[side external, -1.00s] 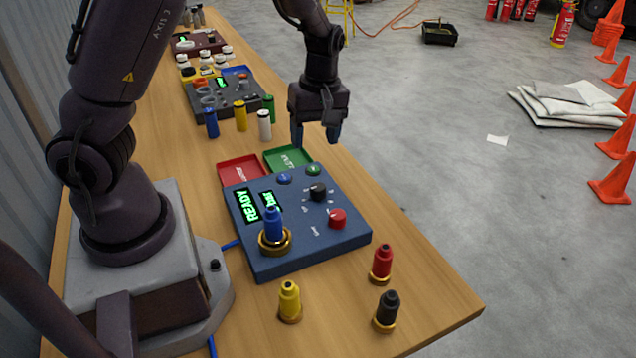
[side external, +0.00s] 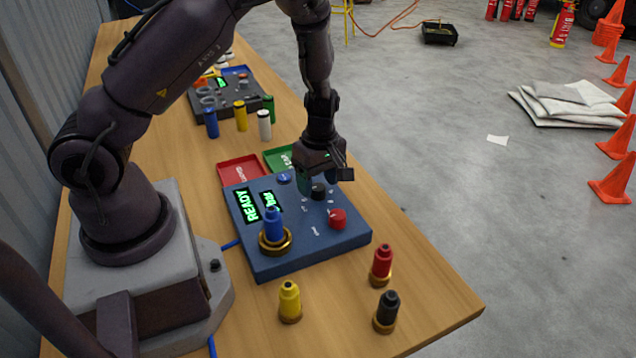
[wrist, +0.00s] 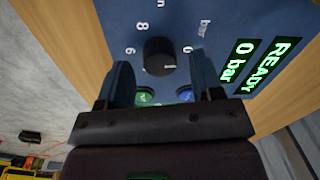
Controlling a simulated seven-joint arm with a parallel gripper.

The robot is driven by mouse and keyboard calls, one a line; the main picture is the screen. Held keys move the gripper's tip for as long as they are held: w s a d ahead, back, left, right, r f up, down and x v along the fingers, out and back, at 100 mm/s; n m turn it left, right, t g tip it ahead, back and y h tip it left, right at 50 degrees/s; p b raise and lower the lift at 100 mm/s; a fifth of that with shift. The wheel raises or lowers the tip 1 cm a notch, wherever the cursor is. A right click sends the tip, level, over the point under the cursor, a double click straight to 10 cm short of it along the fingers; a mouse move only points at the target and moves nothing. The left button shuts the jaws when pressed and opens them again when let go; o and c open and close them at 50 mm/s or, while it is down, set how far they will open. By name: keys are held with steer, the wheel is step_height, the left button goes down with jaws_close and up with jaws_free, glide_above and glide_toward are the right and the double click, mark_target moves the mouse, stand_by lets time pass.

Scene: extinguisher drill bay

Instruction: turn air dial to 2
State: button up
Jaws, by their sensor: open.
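The air dial is a black round knob (side external: 318,191) on a blue control box (side external: 287,262). In the wrist view the knob (wrist: 159,53) has printed numbers and "bar" around it, and a pale mark shows at its lower right edge. The display (wrist: 235,62) reads "READY" and "0 bar". My gripper (side external: 318,181) is open and low over the box at the knob. In the wrist view its two fingers (wrist: 162,75) stand on either side of the knob's near side, with gaps. Contact cannot be told.
A red knob (side external: 337,218) sits close in front of the dial. A blue bottle (side external: 273,225) stands in a brass ring on the box. Red (side external: 238,171) and green (side external: 274,158) trays lie behind. Yellow, red and black bottles stand in front, with bare table between.

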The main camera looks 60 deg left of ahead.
steer(key=shift+f, duration=0.55)
steer(key=c, duration=0.9)
steer(key=shift+m, duration=0.3)
steer(key=m, duration=1.1)
steer(key=shift+w+d+y, duration=0.1)
steer(key=shift+y, duration=0.2)
